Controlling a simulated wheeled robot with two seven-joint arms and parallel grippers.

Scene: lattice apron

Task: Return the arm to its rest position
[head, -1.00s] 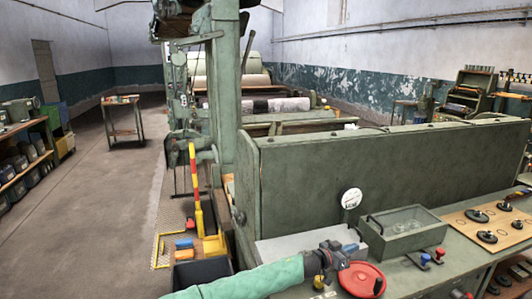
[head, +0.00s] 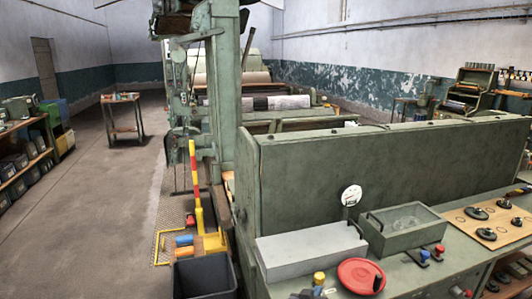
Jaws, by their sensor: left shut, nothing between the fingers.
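My left gripper (head: 314,292) shows only in part at the bottom edge of the head view, a dark shape with a blue bit, low over the green console. It is shut and empty, left of the red handwheel (head: 356,273) and just below the yellow knob (head: 318,278). It looks apart from the handwheel. The rest of my left arm is out of view. My right gripper is not in view.
A grey box (head: 310,251), a green lidded tray (head: 402,234) and a board (head: 492,222) with black knobs sit on the console. A tall green panel (head: 370,170) stands behind. A black bin (head: 204,277) and a red-yellow lever (head: 196,190) are at left.

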